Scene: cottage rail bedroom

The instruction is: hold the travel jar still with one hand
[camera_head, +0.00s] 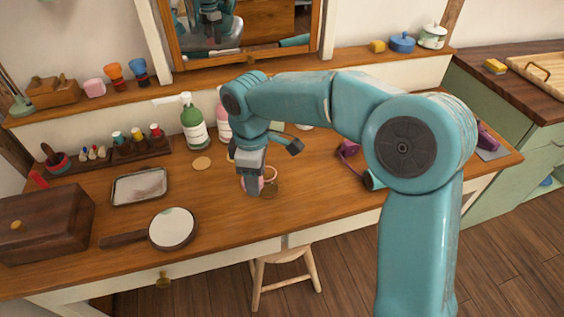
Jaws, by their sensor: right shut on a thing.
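The travel jar (254,189) appears to be the small pink thing on the wooden table, just front of the middle. My right gripper (251,184) comes down over it from above and is shut on it. The gripper hides most of the jar, so its shape and any lid cannot be made out. A small round brown piece (272,189) lies right beside the jar; I cannot tell whether they touch. My left gripper is not in view.
A hand mirror (173,229), a metal tray (139,186) and a wooden box (44,224) are on the left. A purple thing (347,149) lies right. The front right tabletop is clear.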

